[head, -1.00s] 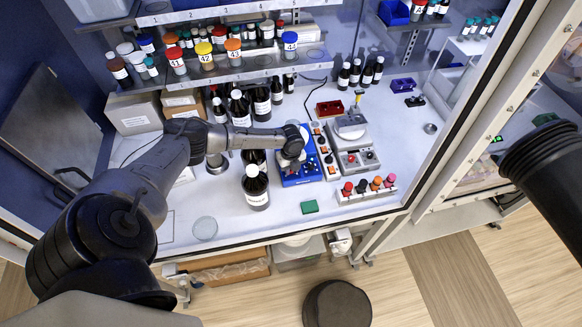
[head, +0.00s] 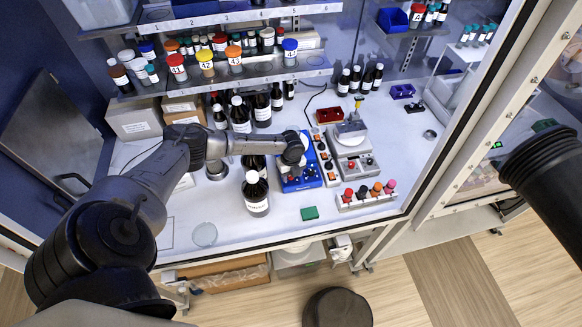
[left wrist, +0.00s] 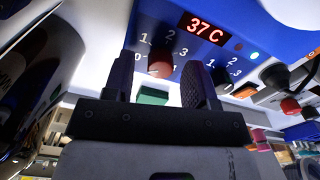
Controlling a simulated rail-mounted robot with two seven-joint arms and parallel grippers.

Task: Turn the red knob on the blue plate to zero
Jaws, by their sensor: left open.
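The blue plate (head: 301,183) stands on the white bench in the head view, with my left gripper (head: 293,167) directly over it. In the left wrist view the blue plate (left wrist: 270,22) carries a lit display reading 37 C and two numbered dials. The red knob (left wrist: 160,62) is on the left dial and appears between the two fingers of my left gripper (left wrist: 160,72). The fingers are open and apart; I cannot tell whether they touch the knob. The knob's pointer direction is unclear. My right gripper is out of view.
A brown bottle with a white cap (head: 256,197) stands close left of the plate. A grey balance-like device (head: 352,150) and a rack of coloured-top items (head: 366,201) are to the right. A green block (head: 310,213) lies in front. Shelves of bottles are behind.

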